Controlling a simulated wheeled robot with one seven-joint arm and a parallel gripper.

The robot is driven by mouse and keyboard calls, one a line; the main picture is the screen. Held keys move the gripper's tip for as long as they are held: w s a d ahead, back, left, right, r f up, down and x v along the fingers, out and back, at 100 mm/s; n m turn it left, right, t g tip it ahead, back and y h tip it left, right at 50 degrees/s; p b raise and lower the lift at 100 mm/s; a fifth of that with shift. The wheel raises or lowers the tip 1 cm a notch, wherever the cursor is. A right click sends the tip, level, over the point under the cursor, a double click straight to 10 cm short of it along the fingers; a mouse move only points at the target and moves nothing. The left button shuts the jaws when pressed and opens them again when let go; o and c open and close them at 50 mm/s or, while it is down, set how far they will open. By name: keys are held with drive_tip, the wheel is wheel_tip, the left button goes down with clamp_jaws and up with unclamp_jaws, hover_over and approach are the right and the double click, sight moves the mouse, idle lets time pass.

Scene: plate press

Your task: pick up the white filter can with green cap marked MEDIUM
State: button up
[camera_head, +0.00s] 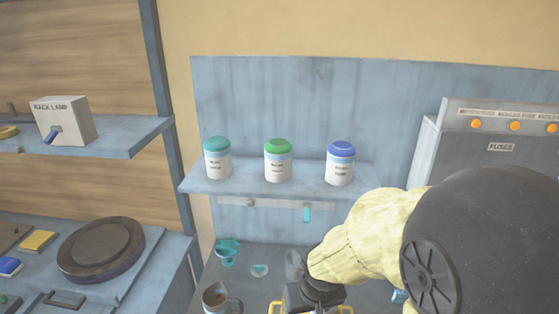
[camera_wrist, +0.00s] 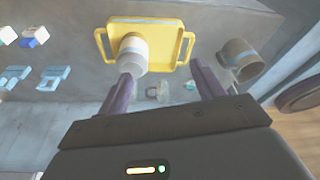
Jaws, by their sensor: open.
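The white filter can with a green cap (camera_head: 278,161) stands upright in the middle of a wall shelf in the head view. Its label is too small to read surely. A can with a teal cap (camera_head: 217,159) stands to its left and one with a blue cap (camera_head: 340,164) to its right, with gaps between. My gripper (camera_wrist: 162,72) is open in the wrist view, pointing at the counter. In the head view it is low, below and right of the green-capped can and well apart from it; its fingertips are hidden there.
On the counter are a yellow tray (camera_wrist: 173,28) with a pale cylinder (camera_wrist: 133,52) on it, a mug (camera_head: 217,297) and a teal funnel-like cup (camera_head: 227,252). The shelf (camera_head: 190,184) has a hanging teal tag beneath. A fuse box (camera_head: 500,160) stands right.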

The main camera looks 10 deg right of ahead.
sight(281, 166)
drive_tip(key=o, duration=0.3)
drive_tip(key=w+r+t, duration=0.1)
drive_tip(key=w, duration=0.1)
drive_tip(key=w+d+r+t+b, duration=0.1)
drive_tip(key=w+t, duration=0.1)
drive_tip(key=w+r+t, duration=0.1)
drive_tip(key=w, duration=0.1)
drive_tip(key=shift+d+r+m+t+h+b, duration=0.3)
drive_tip(key=shift+r+m+b, duration=0.05)
drive_tip(key=shift+m+b, duration=0.05)
drive_tip(key=w+r+t+b, duration=0.1)
drive_tip(key=r+t, duration=0.2)
drive_tip(key=r, duration=0.2)
drive_tip(key=w+a+r+t+b, duration=0.1)
drive_tip(key=w+r+t, duration=0.1)
drive_tip(key=r+t, duration=0.2)
drive_tip(key=w+r+t+b, duration=0.1)
drive_tip(key=w+r+t, duration=0.1)
drive_tip(key=r, duration=0.5)
drive_tip(key=shift+w+a+n+t, duration=0.2)
drive_tip(key=shift+a+n+t, duration=0.2)
drive_tip(key=shift+t, duration=0.3)
drive_tip(key=shift+r, duration=0.1)
